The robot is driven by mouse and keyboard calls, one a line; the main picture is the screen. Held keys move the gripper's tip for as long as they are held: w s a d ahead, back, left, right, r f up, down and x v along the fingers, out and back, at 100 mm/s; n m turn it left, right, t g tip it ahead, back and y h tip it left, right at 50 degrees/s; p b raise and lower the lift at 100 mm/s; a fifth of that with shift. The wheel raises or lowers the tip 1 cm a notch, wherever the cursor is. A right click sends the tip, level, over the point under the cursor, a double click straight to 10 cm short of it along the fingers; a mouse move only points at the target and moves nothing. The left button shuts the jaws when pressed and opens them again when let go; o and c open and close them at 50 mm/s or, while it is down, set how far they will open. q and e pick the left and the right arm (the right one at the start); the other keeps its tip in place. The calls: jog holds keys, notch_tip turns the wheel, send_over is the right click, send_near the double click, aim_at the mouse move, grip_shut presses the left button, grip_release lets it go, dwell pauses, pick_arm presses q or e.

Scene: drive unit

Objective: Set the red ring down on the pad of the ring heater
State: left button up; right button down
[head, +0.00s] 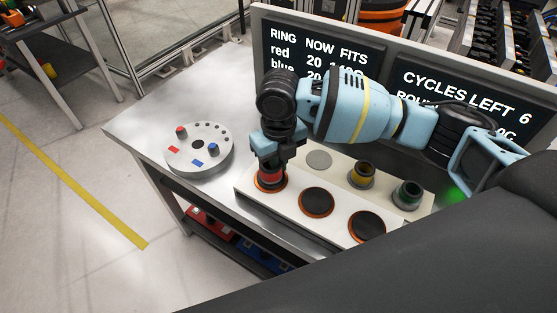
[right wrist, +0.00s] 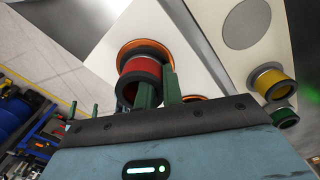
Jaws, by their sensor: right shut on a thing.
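My right gripper (head: 272,160) points down at the left end of the ring heater (head: 292,203), shut on the red ring (head: 270,180). In the right wrist view, the red ring (right wrist: 141,76) has a dark end, and the green fingers (right wrist: 158,92) are at its wall. The ring is over the leftmost orange-rimmed pad, whose rim also shows in the right wrist view (right wrist: 124,50). Whether the ring touches the pad I cannot tell. The middle pad (head: 317,202) and the right pad (head: 367,227) are bare. My left gripper is not in view.
A yellow ring (head: 361,175) and a green ring (head: 407,194) stand at the back of the white block, beside an empty grey disc (head: 319,159). A round grey plate (head: 198,150) with pegs is on the left. Sign boards (head: 457,92) stand behind.

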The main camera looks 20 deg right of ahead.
dwell(0.4)
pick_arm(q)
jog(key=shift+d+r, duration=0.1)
pick_arm(e)
jog(key=c, duration=1.5)
grip_release()
jog(key=shift+o, duration=0.2)
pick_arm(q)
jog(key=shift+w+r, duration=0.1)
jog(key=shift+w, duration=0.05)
pick_arm(e)
jog(key=shift+r, duration=3.9)
jog(key=shift+r, duration=0.1)
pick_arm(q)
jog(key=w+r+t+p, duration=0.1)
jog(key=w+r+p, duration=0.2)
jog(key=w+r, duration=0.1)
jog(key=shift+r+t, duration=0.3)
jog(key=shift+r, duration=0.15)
pick_arm(e)
notch_tip(320, 180, up, 8)
